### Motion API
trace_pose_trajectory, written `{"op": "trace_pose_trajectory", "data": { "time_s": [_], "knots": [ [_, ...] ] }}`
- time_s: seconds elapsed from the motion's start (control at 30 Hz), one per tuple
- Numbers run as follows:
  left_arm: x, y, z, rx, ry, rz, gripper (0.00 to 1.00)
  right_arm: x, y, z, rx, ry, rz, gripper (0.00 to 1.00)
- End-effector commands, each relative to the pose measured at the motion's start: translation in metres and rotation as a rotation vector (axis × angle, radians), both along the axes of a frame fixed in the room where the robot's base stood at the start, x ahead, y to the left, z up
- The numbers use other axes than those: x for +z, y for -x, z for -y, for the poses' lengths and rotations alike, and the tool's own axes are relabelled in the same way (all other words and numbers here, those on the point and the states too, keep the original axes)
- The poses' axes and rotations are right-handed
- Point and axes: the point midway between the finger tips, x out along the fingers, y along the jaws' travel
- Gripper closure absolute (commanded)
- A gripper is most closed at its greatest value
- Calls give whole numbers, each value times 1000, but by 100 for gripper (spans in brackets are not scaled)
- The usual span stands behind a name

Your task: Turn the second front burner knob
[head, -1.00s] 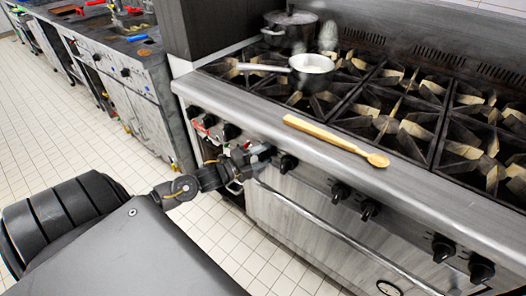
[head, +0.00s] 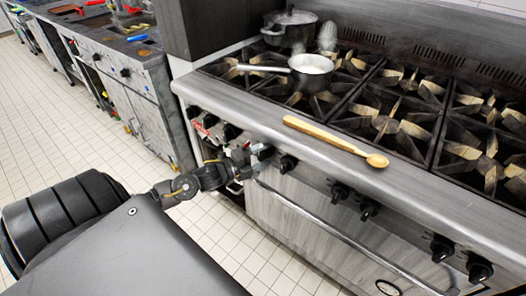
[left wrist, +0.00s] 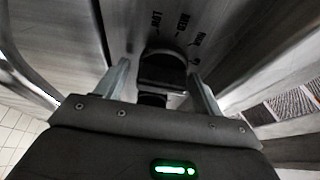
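The stove front carries a row of black knobs; visible ones in the head view include a left knob (head: 231,131), one just right of my gripper (head: 288,163) and one farther right (head: 340,192). My left gripper (head: 262,156) is at the front panel among the left knobs. In the left wrist view its two fingers (left wrist: 162,82) are spread, with a black knob (left wrist: 163,68) between their tips; gaps show on both sides. LOW and MED markings are on the panel around that knob. The head view does not clearly show which knob this is. My right gripper is not in view.
A wooden spoon (head: 335,141) lies on the stove's front ledge. A saucepan (head: 312,72) and a dark lidded pot (head: 290,29) stand on the grates. The oven handle (head: 350,240) runs below the knobs. The tiled floor (head: 60,130) at left is clear.

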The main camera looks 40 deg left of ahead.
Motion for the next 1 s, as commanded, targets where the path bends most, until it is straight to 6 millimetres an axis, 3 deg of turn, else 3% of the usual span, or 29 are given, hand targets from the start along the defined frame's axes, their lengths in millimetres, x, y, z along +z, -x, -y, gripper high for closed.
{"op": "trace_pose_trajectory", "data": {
  "time_s": [0.27, 0.7, 1.0],
  "knots": [
    [-1, 6, -2, 0, 1, -1, 32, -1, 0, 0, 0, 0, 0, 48],
    [-1, 78, -29, -1, -1, -4, 32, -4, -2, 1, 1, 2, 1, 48],
    [1, 100, -39, 0, 0, 0, 32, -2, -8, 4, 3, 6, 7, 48]
  ]
}}
